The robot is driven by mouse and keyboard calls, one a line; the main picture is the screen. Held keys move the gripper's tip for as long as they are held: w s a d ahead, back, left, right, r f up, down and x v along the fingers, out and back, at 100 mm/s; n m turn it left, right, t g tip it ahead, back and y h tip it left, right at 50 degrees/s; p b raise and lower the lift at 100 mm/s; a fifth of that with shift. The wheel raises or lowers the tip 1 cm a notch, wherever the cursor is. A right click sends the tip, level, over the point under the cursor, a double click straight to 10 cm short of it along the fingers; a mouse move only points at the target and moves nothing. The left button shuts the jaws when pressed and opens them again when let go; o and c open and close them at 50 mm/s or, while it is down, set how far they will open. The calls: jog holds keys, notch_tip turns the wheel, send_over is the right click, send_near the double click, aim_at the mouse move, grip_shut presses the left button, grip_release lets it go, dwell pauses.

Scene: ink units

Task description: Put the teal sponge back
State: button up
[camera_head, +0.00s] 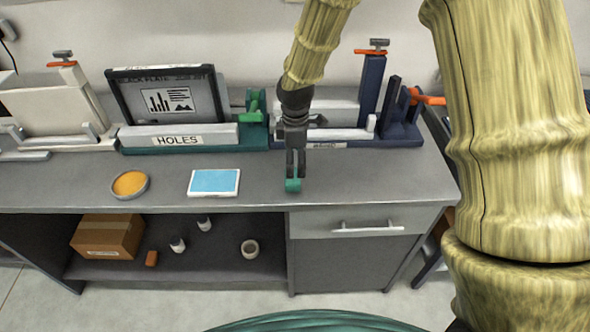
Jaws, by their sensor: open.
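A small teal piece, which looks like the teal sponge (292,186), is near the front edge of the grey bench. My gripper (295,173) points down right at it, with its dark fingers at the upper part of the piece. The gripper is open. The fingers partly hide the piece, and I cannot tell whether they touch it or whether it rests on the bench top.
A blue pad with a white rim (214,182) and a round orange dish (130,184) lie to the left. Behind stand a teal-based unit marked HOLES (178,138), a navy unit (400,131) and a white unit (50,108). A cardboard box (107,236) is on the lower shelf.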

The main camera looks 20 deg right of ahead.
aim_at(295, 175)
jog(key=shift+r+b, duration=0.55)
jog(key=shift+r, duration=1.6)
jog(key=shift+f, duration=0.1)
